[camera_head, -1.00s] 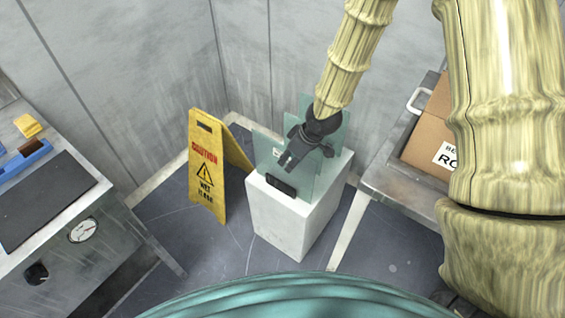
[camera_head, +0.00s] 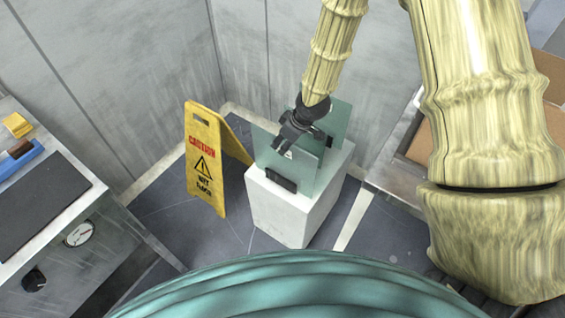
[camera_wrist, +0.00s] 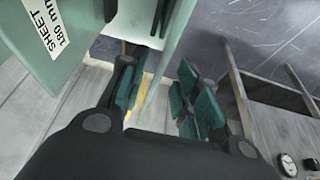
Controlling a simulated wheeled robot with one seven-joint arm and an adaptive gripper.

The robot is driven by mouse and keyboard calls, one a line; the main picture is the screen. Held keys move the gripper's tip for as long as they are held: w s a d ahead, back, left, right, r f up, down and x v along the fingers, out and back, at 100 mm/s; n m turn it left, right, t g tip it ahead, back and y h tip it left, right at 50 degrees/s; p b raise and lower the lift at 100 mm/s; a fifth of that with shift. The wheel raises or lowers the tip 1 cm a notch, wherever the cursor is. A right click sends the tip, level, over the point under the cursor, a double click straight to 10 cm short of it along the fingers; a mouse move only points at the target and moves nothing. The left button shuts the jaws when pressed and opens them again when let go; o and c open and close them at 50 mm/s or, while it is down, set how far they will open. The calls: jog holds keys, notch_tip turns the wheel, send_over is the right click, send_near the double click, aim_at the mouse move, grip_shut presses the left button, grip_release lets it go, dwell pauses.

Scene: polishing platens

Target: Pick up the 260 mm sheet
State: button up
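Pale green glass sheets stand upright on a white block (camera_head: 286,219). A front sheet (camera_head: 310,178) and a taller rear sheet (camera_head: 339,118) show in the head view. My gripper (camera_head: 287,141) is at the sheets' upper part and covers some of them. In the wrist view my gripper (camera_wrist: 160,98) has its fingers apart. A labelled sheet (camera_wrist: 20,65), which seems to read 180 mm, lies left of the fingers. Another sheet (camera_wrist: 178,28) reaches down towards the gap between the fingers; I cannot tell whether it touches them. I can read no 260 mm label.
A yellow wet-floor sign (camera_head: 203,165) stands left of the block. A grey bench (camera_head: 60,225) with a dark mat (camera_head: 40,205) is at the left. A metal table (camera_head: 385,170) with a cardboard box (camera_head: 420,145) is at the right. Walls stand close behind the sheets.

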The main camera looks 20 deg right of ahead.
aim_at(279, 148)
jog(key=shift+s+a, duration=0.1)
jog(key=x, duration=0.2)
jog(key=p+x, duration=0.1)
jog(key=x, duration=0.1)
jog(key=shift+w+d, duration=0.3)
jog(key=shift+w+a+f, duration=0.15)
jog(key=shift+w+f, duration=0.05)
jog(key=shift+f, duration=0.4)
jog(key=shift+f, duration=0.2)
dwell(0.3)
grip_shut()
